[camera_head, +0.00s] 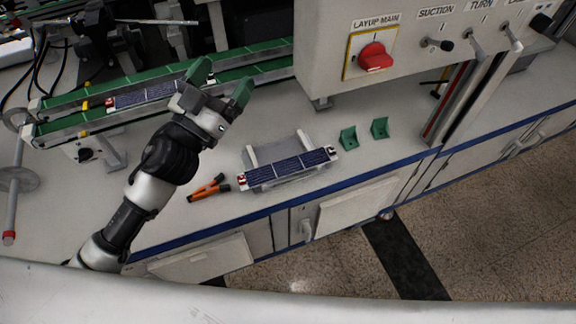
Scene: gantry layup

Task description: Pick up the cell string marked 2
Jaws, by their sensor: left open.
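One dark blue cell string (290,165) with pale ends and red marks lies across a grey stand on the bench. Another blue cell string (150,94) with a red-marked end lies on the green conveyor at the left; my left arm hides its right end. The marks are too small to read, so I cannot tell which string is number 2. My left gripper (221,83) is open, its two green fingers spread over the conveyor, to the right of the string there. It holds nothing that I can see. My right gripper is not in view.
Orange-handled pliers (209,188) lie left of the stand (252,158). Two green brackets (348,138) (380,128) stand to its right. A control panel (400,65) with a red knob (375,57) rises behind. The bench's blue front edge (370,171) is close to the stand.

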